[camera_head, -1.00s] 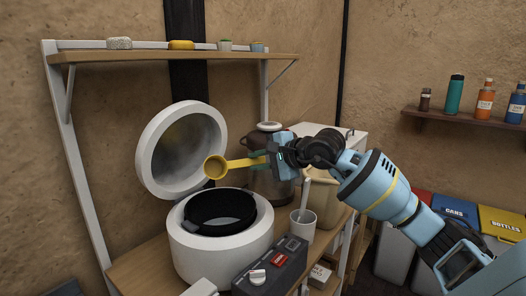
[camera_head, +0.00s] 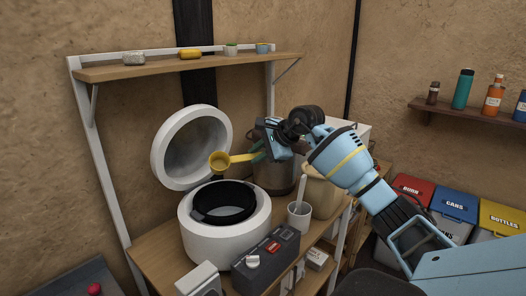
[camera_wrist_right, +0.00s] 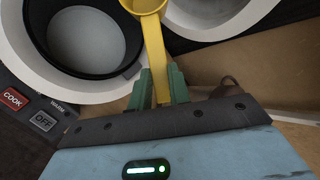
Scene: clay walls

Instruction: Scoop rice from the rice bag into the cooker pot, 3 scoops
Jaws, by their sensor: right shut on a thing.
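My right gripper (camera_head: 260,150) is shut on the handle of a yellow scoop (camera_head: 219,162). It holds the scoop above the back of the open white cooker (camera_head: 220,242), in front of its raised lid (camera_head: 192,147). The wrist view shows the green fingers (camera_wrist_right: 160,86) around the yellow handle (camera_wrist_right: 157,45). The black cooker pot (camera_head: 235,208) sits in the cooker, with a pale grey inside or contents; I cannot tell whether it is rice. A tan container (camera_head: 320,192), possibly the rice bag, stands right of the cooker. The scoop's contents are unclear. My left gripper is out of view.
A white cup (camera_head: 299,217) with a utensil stands right of the cooker. A dark control box (camera_head: 266,262) is at the front. A brownish canister (camera_head: 275,178) stands behind. A wall shelf (camera_head: 190,66) hangs above. Coloured bins (camera_head: 455,205) are at right.

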